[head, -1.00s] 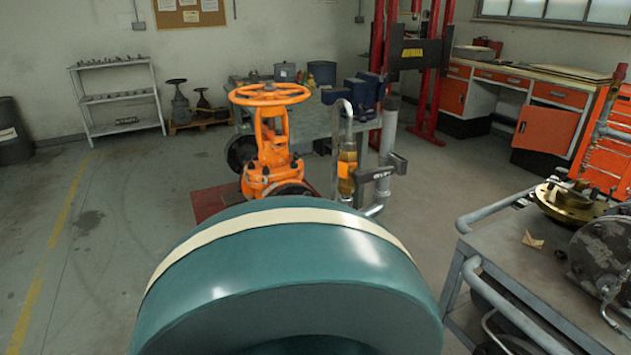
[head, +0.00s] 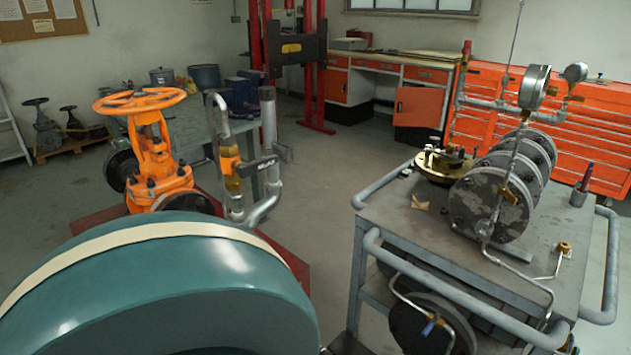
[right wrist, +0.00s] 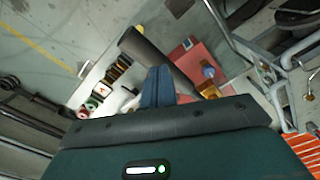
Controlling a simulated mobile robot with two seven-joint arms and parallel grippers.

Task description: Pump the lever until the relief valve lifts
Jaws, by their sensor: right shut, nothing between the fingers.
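An orange gate valve (head: 150,150) with a handwheel stands on a red base at the left in the head view. I cannot tell which part is the pump lever or the relief valve. My right gripper (right wrist: 157,72) shows in the right wrist view, its blue fingers shut and empty. A dark tube (right wrist: 150,52) runs behind them; whether they touch is unclear. My left gripper is not in view.
A grey trolley (head: 398,212) at the right carries flanged discs (head: 490,205), a pressure gauge (head: 534,88) and a brass flange (head: 440,170). Its rails jut out towards me. An orange tool cabinet (head: 590,150) and workbench stand behind. Open floor lies between valve and trolley.

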